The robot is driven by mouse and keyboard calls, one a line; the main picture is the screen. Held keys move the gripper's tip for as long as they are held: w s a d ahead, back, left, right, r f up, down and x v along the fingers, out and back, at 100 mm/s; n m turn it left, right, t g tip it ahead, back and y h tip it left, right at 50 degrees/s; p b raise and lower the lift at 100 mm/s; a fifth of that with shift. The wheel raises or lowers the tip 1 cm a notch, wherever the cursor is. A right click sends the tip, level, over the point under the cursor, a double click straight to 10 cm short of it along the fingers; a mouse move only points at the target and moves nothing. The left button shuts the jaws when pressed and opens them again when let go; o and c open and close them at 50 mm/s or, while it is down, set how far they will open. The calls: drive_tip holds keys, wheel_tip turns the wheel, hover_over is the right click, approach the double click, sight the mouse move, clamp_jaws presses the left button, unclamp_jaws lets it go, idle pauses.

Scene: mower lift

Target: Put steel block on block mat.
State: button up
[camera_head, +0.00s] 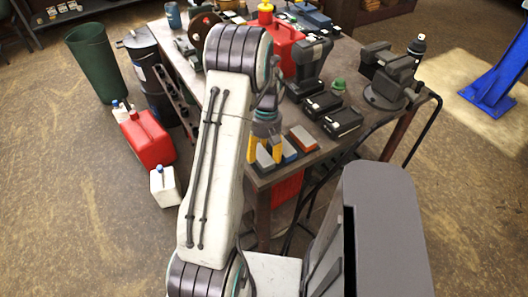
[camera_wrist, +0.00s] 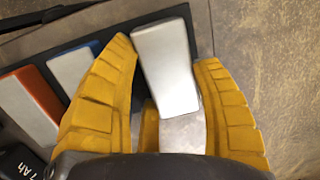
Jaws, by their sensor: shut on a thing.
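My gripper (camera_head: 263,147) is over the near corner of the workbench, its yellow fingers pointing down. In the wrist view my gripper (camera_wrist: 168,85) is shut on the pale steel block (camera_wrist: 166,60), with a finger on each side. The steel block also shows between the fingers in the head view (camera_head: 264,157). A dark mat (camera_wrist: 42,66) lies under the neighbouring blocks, and the steel block is in line with them at its right end. I cannot tell whether the steel block touches the mat.
A blue-and-grey block (camera_wrist: 75,67) and a red-and-grey block (camera_wrist: 32,100) lie left of my gripper in the wrist view. Black battery packs (camera_head: 342,121), a drill (camera_head: 312,60) and a vise (camera_head: 385,80) stand farther along the bench. The bench edge is close to my gripper.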

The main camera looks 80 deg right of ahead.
drive_tip(key=o, duration=1.2)
drive_tip(key=shift+o, duration=0.2)
wheel_tip(320, 180, up, 12)
drive_tip(key=d+b, duration=0.2)
drive_tip(key=b, duration=0.1)
drive_tip(key=shift+b, duration=0.35)
